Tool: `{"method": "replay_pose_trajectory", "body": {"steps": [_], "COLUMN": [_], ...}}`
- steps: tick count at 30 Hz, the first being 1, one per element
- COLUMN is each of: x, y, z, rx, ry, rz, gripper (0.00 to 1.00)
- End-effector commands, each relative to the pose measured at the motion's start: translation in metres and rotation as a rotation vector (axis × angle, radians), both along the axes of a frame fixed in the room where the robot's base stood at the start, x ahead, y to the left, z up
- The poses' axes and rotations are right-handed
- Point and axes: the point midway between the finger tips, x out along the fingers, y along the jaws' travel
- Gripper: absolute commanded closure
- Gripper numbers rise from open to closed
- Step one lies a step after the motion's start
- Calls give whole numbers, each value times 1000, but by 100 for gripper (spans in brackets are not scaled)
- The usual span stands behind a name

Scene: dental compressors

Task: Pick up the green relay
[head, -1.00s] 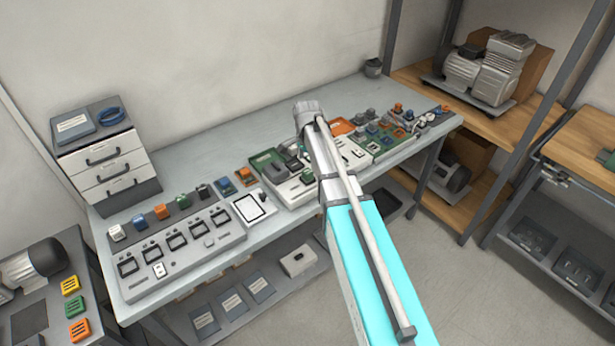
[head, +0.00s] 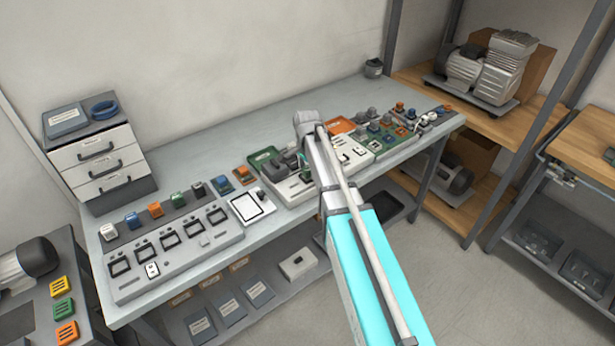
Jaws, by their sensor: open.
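The green relay (head: 178,200) stands in a row of coloured relays along the back of the grey panel on the workbench, left of my arm. My arm reaches over the bench from the lower right, its wrist above the middle of the bench. My gripper (head: 303,164) points down there, mostly hidden behind my own arm links. It is open, and I see nothing held in it. It is well to the right of the green relay and apart from it.
A grey panel (head: 180,255) with several black-framed sockets lies at the bench's left. A white clipboard (head: 246,208) lies right of it. Trays with small parts (head: 378,135) crowd the right. A drawer unit (head: 100,165) stands at the back left.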

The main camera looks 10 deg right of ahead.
Motion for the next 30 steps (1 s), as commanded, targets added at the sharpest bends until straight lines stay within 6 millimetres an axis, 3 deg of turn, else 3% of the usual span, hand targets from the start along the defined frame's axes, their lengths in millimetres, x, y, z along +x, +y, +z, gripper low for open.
{"method": "replay_pose_trajectory", "body": {"steps": [16,27,30], "x": [0,0,0], "y": [0,0,0], "z": [0,0,0], "rx": [0,0,0], "ry": [0,0,0], "rz": [0,0,0], "gripper": [17,86,100]}}
